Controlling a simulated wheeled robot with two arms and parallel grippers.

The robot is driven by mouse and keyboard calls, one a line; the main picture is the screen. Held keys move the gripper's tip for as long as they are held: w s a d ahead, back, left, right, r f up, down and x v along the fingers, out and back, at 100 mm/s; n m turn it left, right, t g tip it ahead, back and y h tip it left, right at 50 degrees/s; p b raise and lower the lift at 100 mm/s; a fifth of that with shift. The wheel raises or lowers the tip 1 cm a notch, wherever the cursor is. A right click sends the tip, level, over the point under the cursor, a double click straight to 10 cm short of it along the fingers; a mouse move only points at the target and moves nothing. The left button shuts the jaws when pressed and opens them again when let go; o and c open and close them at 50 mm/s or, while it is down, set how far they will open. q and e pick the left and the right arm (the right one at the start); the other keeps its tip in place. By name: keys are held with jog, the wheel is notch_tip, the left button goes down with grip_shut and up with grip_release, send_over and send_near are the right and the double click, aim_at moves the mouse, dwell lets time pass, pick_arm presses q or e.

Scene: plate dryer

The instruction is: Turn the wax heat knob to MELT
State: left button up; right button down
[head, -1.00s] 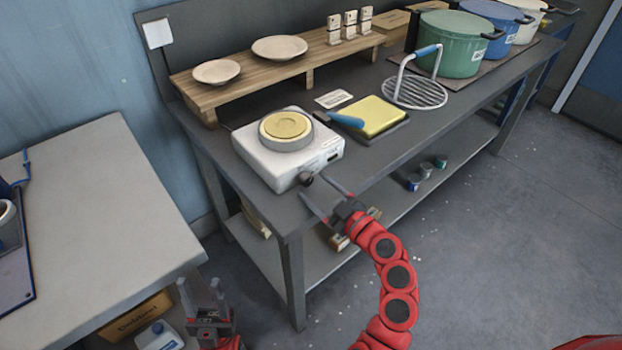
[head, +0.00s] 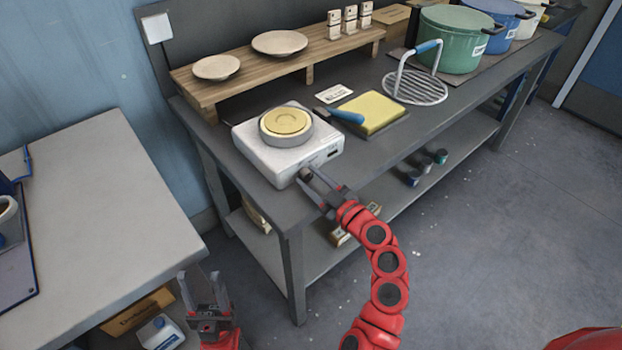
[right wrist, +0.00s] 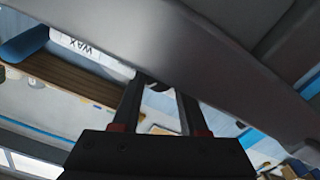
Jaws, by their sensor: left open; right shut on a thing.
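The white wax heater (head: 285,160) stands on the grey bench near its left end, with a round pan of yellow wax (head: 286,122) on top. Its dark heat knob (head: 305,174) is on the front face. My right gripper (head: 309,178) is at the front face, its two fingers shut on the knob. In the right wrist view the fingers reach up to the dark knob (right wrist: 158,86), with the heater's side marked WAX (right wrist: 90,50) beyond. The knob's setting marks cannot be read. My left gripper (head: 201,284) is open and empty, low at the bottom left, away from the heater.
A blue-handled tool (head: 345,116) and a yellow slab (head: 373,114) lie right of the heater. A wire rack (head: 415,88) and a green pot (head: 450,42) stand farther right. A wooden riser (head: 230,85) with dishes is behind. A grey table (head: 95,220) is at the left.

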jog(key=shift+f, duration=0.1)
jog(key=shift+f+m+b, duration=0.1)
jog(key=shift+m+b, duration=1)
jog(key=shift+b, duration=0.1)
jog(key=shift+m+b, duration=0.55)
jog(key=shift+m, duration=0.55)
jog(key=shift+r+m+b, duration=0.2)
jog(key=shift+m+b, duration=0.15)
jog(key=shift+m, duration=0.85)
jog(key=shift+c, duration=2.2)
grip_release()
